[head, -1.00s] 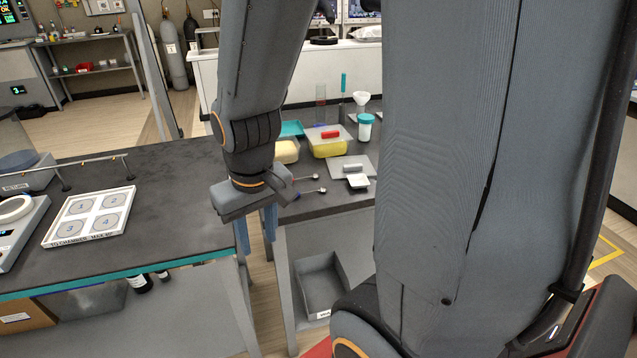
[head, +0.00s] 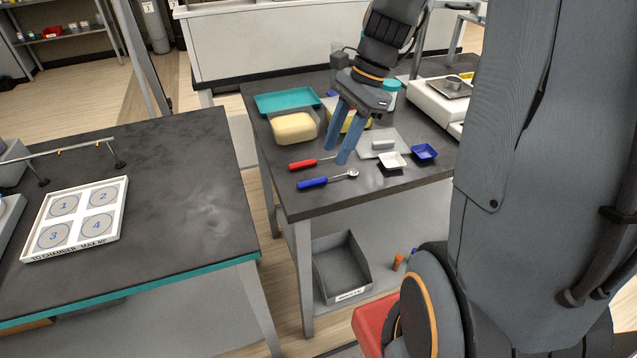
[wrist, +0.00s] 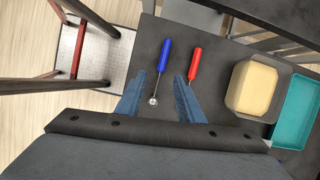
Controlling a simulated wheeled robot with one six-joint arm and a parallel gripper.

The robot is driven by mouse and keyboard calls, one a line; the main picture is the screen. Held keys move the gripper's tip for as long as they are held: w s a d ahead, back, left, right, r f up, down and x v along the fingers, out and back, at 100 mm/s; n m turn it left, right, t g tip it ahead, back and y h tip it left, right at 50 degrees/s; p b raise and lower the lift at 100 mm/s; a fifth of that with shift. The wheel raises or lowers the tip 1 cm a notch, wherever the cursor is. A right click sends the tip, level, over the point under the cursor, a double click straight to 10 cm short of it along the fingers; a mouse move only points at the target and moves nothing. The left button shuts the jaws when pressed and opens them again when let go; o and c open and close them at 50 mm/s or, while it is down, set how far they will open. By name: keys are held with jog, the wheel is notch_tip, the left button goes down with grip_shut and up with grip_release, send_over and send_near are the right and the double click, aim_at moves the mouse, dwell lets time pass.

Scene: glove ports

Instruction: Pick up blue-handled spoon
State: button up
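The blue-handled spoon (head: 325,180) lies on the dark bench near its front left corner, its small metal bowl toward the right. In the wrist view the blue-handled spoon (wrist: 161,66) lies ahead of and between the fingers, its bowl end nearest them. A red-handled tool (head: 310,162) lies just behind it, and in the wrist view this tool (wrist: 193,66) is to its right, near the right finger. My gripper (head: 340,155) is open and empty, with blue fingers pointing down above the bench. In the wrist view my gripper (wrist: 158,100) shows a wide gap.
A yellow block (head: 294,127) and teal tray (head: 287,101) are behind the spoon. A white weighing dish (head: 392,160) and blue dish (head: 424,151) are to its right. A grey bin (head: 342,267) is below. A white numbered board (head: 76,218) lies on the left bench.

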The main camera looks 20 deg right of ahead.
aim_at(320, 178)
jog(key=shift+w+f+m+y, duration=0.3)
jog(key=shift+w+m, duration=0.15)
jog(key=shift+m, duration=0.25)
jog(key=x, duration=0.2)
jog(key=p+x, duration=0.1)
jog(key=x, duration=0.3)
jog(key=shift+s+a+r+p, duration=0.15)
jog(key=shift+s+a+p, duration=0.1)
jog(key=shift+s+p, duration=0.1)
jog(key=shift+a+f, duration=0.15)
jog(key=shift+f, duration=0.35)
grip_shut()
